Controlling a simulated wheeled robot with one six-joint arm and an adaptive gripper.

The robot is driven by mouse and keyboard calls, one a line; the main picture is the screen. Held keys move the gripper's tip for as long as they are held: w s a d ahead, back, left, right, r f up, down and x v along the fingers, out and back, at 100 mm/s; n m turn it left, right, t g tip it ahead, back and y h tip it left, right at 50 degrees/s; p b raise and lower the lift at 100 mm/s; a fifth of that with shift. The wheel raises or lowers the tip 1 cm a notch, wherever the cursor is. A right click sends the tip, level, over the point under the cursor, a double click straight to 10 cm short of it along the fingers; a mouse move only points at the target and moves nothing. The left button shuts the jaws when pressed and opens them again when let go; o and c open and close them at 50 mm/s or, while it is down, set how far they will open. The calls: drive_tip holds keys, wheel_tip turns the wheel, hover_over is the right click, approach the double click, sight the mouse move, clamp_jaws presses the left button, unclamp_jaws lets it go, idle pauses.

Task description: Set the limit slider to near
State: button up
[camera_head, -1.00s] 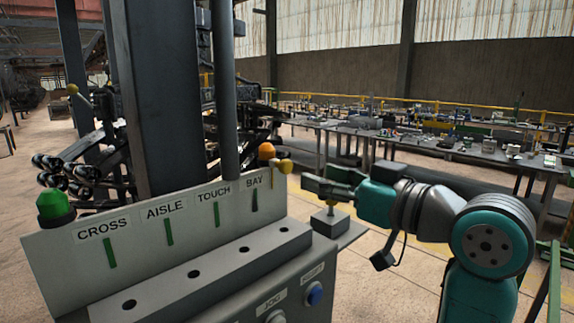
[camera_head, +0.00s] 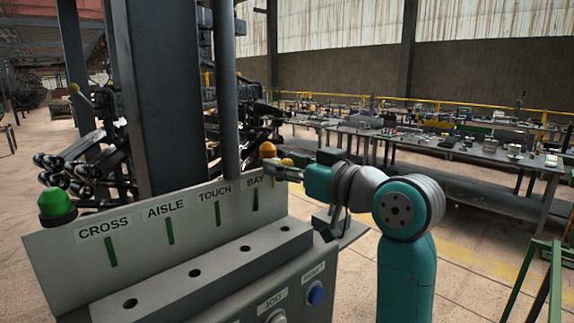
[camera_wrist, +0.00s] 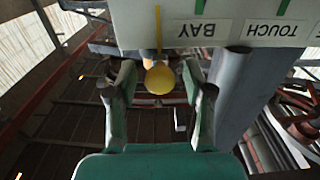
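A yellow ball knob (camera_head: 287,162) sits at the right end of the upright label panel (camera_head: 150,235), just beyond the BAY label. No label in view names a limit slider, so I cannot tell whether this knob belongs to it. My gripper (camera_head: 284,171) is at the knob, reaching in from the right. In the wrist view the yellow knob (camera_wrist: 160,78) lies between my two open fingers (camera_wrist: 158,88), with a gap on each side. A yellow strip (camera_wrist: 158,30) shows on the panel just above the knob. The knob's mounting is hidden.
An orange dome (camera_head: 268,150) stands close beside the knob. A green dome (camera_head: 56,205) is at the panel's far left. The console (camera_head: 290,285) has a blue button (camera_head: 315,293). A dark column (camera_head: 160,100) and pipe (camera_head: 226,90) rise behind. Benches (camera_head: 450,150) stand at the back right.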

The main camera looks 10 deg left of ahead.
clamp_jaws()
drive_tip(key=shift+s, duration=0.1)
drive_tip(key=shift+s+a, duration=0.95)
drive_tip(key=shift+s, duration=0.2)
drive_tip(key=shift+o, duration=0.7)
unclamp_jaws()
drive_tip(key=v, duration=1.2)
